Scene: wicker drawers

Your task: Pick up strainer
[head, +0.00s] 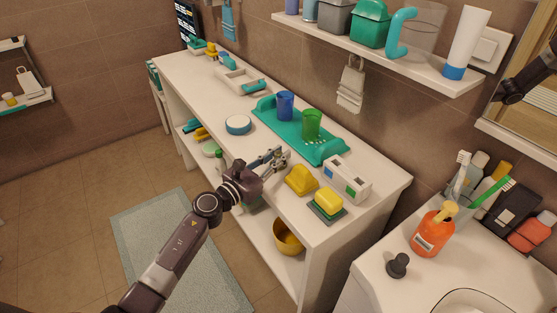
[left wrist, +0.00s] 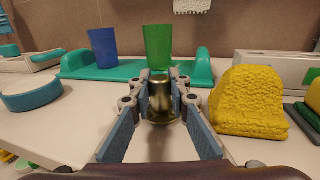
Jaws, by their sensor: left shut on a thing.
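A small brassy metal piece, which looks like the strainer (left wrist: 160,98), stands between the fingers of my left gripper in the left wrist view. It has a narrow rounded top and a wider base. My left gripper (head: 277,158) is shut on it at the front edge of the white shelf top in the head view. The gripper largely hides the strainer there. In the left wrist view the fingers (left wrist: 162,92) flank it on both sides. Whether its base touches the shelf top I cannot tell. My right gripper is not in view.
A yellow sponge (head: 300,181) lies just right of the gripper. A teal tray (head: 330,150) with a blue cup (head: 285,105) and a green cup (head: 311,124) is behind. A round teal-and-white container (head: 238,125) stands left. Shelf top between is clear.

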